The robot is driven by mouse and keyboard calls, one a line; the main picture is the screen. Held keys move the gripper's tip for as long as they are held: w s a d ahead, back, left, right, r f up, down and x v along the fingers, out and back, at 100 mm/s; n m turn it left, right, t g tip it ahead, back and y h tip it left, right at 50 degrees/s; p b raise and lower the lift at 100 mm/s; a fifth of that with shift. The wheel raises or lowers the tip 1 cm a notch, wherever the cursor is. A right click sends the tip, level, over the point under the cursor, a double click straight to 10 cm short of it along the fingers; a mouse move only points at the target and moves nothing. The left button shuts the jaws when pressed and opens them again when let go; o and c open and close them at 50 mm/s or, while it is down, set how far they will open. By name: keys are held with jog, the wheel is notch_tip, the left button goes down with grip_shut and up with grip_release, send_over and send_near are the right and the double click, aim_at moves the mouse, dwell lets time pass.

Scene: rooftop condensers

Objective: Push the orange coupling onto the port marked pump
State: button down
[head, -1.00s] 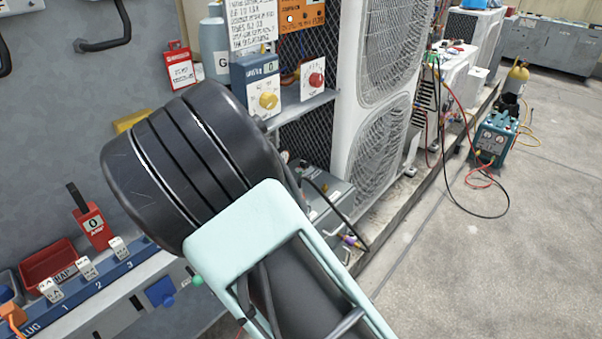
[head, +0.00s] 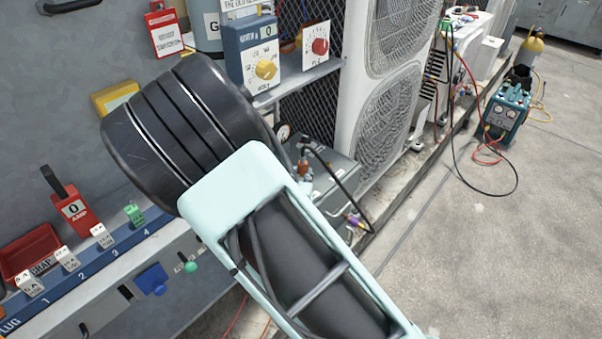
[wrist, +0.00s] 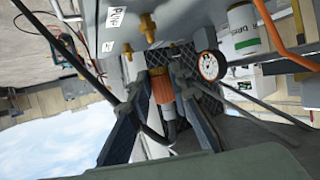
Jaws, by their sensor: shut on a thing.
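The orange coupling (wrist: 162,88) is held between the two fingers of my gripper (wrist: 157,98) in the wrist view, with a dark hose curving from its lower end. A brass port (wrist: 148,27) stands just beyond the coupling's front end, with a visible gap between them in the picture. A second brass port (wrist: 128,50) is to its left. A white label (wrist: 116,17), seemingly reading PUMP, lies near the ports; which port it marks is hard to tell.
A round gauge (wrist: 209,66) is close to the right of the coupling in the wrist view. Dark hoses run on both sides.

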jog(key=shift+f+b, duration=0.55)
jog(key=shift+f, duration=0.45)
jog(key=shift+f+b, duration=1.2)
jog(key=shift+f, duration=0.2)
dwell(1.3)
jog(key=shift+s, duration=0.1)
jog(key=c, duration=1.7)
grip_release()
jog(key=shift+r+p, duration=3.15)
jog(key=shift+r, duration=0.65)
